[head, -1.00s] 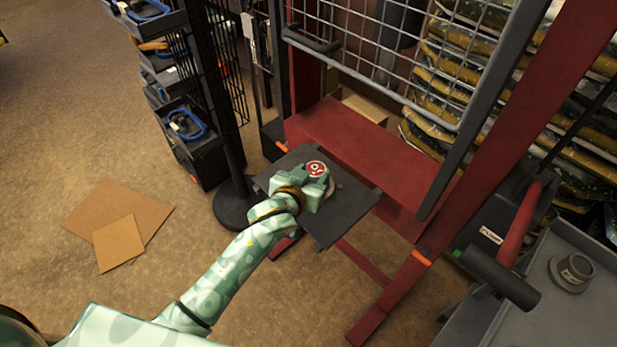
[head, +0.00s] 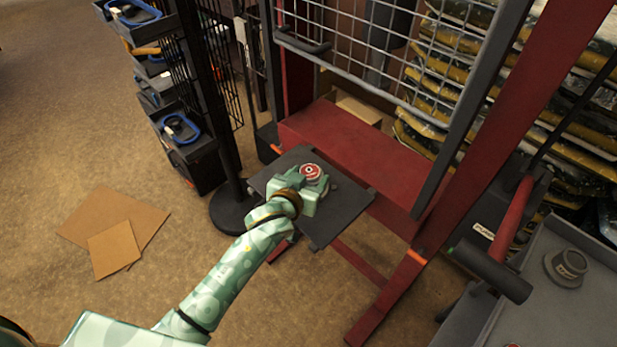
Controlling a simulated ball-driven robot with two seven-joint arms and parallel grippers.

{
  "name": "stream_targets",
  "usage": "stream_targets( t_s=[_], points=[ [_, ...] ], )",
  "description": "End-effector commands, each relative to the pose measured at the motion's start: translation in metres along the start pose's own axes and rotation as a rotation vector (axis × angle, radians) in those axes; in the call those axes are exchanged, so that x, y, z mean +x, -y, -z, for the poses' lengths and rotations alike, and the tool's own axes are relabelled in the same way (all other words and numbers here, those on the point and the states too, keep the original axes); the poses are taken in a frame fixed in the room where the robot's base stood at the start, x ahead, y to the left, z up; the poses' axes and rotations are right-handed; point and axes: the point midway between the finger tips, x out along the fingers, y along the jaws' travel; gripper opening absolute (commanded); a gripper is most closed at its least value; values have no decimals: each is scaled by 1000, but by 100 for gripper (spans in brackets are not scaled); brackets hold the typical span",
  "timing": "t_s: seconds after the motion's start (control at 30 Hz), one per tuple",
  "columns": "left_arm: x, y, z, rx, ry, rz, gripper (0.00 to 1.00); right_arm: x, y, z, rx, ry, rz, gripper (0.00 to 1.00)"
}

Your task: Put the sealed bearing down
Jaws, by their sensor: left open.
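The sealed bearing (head: 312,172), a round grey piece with a red top face, is at the middle of a dark flat plate (head: 345,205) in front of a red frame. My left gripper (head: 310,180), pale green, reaches in from the lower left and is open at the bearing, its fingers close beside it. The gripper hides part of the bearing's near side, and I cannot tell whether the fingers touch it. My right gripper is not in view.
The red lift frame (head: 350,150) with a wire mesh guard (head: 390,60) rises behind the plate. A dark bin rack (head: 185,140) stands left. A grey cart (head: 560,315) with a round grey part (head: 566,268) is at right. Cardboard sheets (head: 112,245) lie on the floor.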

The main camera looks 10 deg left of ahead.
Motion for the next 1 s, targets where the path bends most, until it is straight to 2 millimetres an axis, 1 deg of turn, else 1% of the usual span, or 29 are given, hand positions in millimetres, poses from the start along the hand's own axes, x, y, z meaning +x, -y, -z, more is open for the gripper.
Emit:
stream_targets(
  t_s=[0.03,0.27,0.37,0.4,0.47,0.7,0.8,0.9,1.0],
  points=[
    [0,6,-18,3,40,14,68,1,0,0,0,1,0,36],
    [0,8,-18,4,39,16,68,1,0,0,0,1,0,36],
    [-3,8,-9,4,38,17,68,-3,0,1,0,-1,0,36],
    [-5,8,-3,6,37,17,68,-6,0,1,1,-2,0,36],
    [-18,7,-5,4,39,16,68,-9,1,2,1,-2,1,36],
    [-78,4,1,3,30,11,68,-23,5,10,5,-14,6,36],
    [-99,3,3,4,27,11,68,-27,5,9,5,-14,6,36],
    [-113,3,3,4,26,10,68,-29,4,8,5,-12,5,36],
    [-121,3,3,4,25,10,68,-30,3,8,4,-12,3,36]
  ],
)
